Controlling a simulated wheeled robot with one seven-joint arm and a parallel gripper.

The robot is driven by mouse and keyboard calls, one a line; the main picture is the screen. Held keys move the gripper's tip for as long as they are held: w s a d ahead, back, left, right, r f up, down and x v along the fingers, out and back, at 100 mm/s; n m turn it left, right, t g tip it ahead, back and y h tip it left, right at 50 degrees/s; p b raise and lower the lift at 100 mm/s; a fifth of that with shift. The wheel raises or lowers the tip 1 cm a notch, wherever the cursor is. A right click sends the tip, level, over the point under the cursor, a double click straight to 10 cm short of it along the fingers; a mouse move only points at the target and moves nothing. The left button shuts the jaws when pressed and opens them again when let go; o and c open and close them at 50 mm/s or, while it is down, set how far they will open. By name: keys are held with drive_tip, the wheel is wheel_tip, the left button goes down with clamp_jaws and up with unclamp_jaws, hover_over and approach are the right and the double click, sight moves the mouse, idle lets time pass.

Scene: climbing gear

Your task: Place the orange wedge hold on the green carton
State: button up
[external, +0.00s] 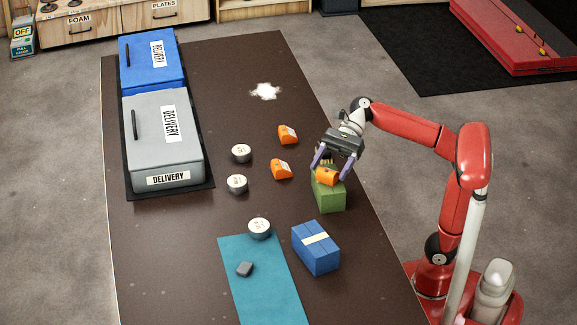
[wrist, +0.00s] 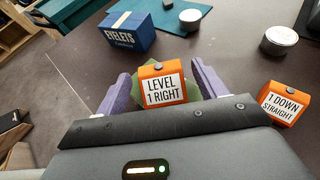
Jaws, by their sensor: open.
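An orange wedge hold (external: 326,177) sits on top of the green carton (external: 329,199) in the external view. In the wrist view this orange wedge hold (wrist: 160,72) has a white label reading "LEVEL 1 RIGHT", with bits of the green carton (wrist: 195,92) showing behind it. My gripper (external: 330,165) is over the carton with its purple fingers on either side of the wedge. In the wrist view my gripper (wrist: 160,92) is open, with gaps between the fingers and the wedge. Two other orange wedge holds (external: 288,134) (external: 281,169) lie on the table left of the carton.
A blue carton (external: 316,248) stands in front of the green one, beside a teal mat (external: 262,290) with a small grey hold (external: 245,269). Several round holds (external: 237,184) stand left of the wedges. Blue and grey delivery boxes (external: 165,145) line the left edge. The far table is mostly clear.

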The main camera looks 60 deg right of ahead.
drive_tip(key=p+v, duration=0.1)
drive_tip(key=v, duration=0.8)
drive_tip(key=shift+p, duration=0.35)
drive_tip(key=shift+w+d, duration=0.1)
